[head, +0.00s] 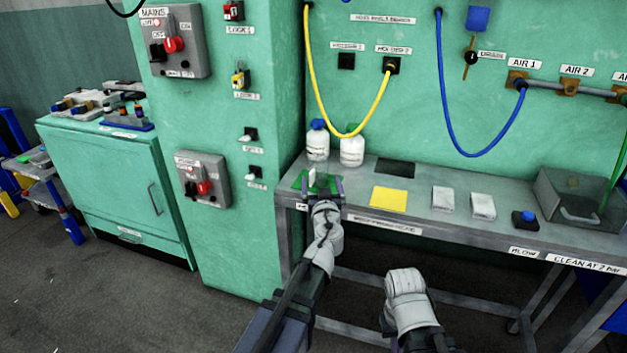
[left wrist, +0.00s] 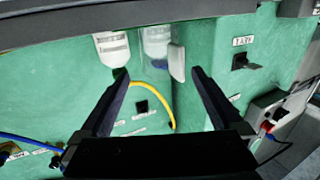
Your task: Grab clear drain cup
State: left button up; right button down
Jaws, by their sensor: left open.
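My left gripper (head: 322,184) is open at the left end of the grey bench, over a green patch (head: 303,181). In the left wrist view its two dark fingers (left wrist: 158,72) stand apart. A faint see-through shape, seemingly the clear drain cup (left wrist: 152,64), shows between and beyond the fingertips. A small pale piece (left wrist: 177,62) is at its right side. I cannot tell whether the fingers touch it. In the head view a small white piece (head: 312,177) shows by the fingers; the cup's outline is not clear there. My right arm is low at centre; its fingers are not visible.
Two white bottles, one blue-capped (head: 318,141) and one beside it (head: 352,146), stand behind the left gripper. A yellow cloth (head: 388,199), white packs (head: 483,206) and a clear-sided box (head: 577,198) lie rightward. A yellow hose (head: 376,112) hangs above the bottles.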

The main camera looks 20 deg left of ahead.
aim_at(319, 170)
pick_arm(q)
jog(key=shift+f, duration=0.2)
jog(key=shift+x, duration=1.05)
jog(key=shift+r+x, duration=0.2)
jog(key=shift+x, duration=1.3)
jog(key=shift+r+x, duration=0.15)
jog(key=shift+x, duration=1.35)
jog(key=shift+s+a, duration=0.1)
jog(key=c, duration=1.2)
